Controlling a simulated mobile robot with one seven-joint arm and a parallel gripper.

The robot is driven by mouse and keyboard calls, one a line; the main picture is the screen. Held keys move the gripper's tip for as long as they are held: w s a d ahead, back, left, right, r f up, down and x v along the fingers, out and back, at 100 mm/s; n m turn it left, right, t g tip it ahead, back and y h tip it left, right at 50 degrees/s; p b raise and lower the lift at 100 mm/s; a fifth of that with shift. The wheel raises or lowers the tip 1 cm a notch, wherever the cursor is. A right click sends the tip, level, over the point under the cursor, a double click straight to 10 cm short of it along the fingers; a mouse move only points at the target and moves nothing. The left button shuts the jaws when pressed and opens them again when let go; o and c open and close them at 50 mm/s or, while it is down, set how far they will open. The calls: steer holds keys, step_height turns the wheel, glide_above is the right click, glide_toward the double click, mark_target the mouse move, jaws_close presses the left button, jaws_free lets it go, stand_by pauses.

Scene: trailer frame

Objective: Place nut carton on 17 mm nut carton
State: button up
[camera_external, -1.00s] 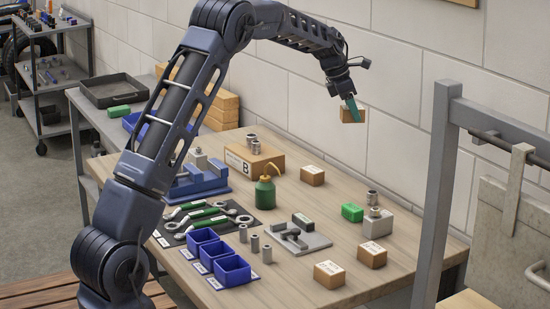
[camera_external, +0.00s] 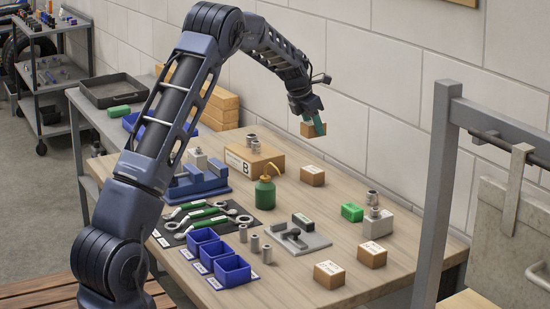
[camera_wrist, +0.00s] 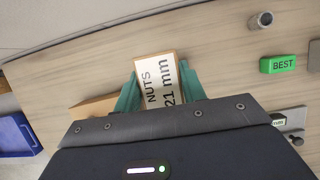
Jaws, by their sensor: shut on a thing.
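My gripper (camera_external: 316,124) is shut on a small brown nut carton (camera_external: 309,130) and holds it in the air, above the back of the workbench. In the wrist view the carton's white label (camera_wrist: 162,82) reads "NUTS 21 mm", between my two teal fingers (camera_wrist: 160,92). Three similar cartons rest on the bench: one at the back (camera_external: 312,176), below the held carton in the picture, one at the right (camera_external: 372,255) and one at the front (camera_external: 329,274). Their labels are too small to read, so I cannot tell which is the 17 mm one.
A wooden box marked B (camera_external: 255,160) with metal sockets on it stands left of the back carton. A green oil can (camera_external: 265,192) stands in front. A green block (camera_external: 352,212) and a grey block (camera_external: 377,224) lie at the right. Blue bins (camera_external: 232,270) stand at the front.

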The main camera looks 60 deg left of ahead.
mark_target(317, 169)
step_height(317, 169, down, 11)
steer(key=shift+r, duration=0.2)
stand_by(0.3)
steer(key=o, duration=1.1)
steer(key=shift+f, duration=0.15)
steer(key=shift+o, duration=0.2)
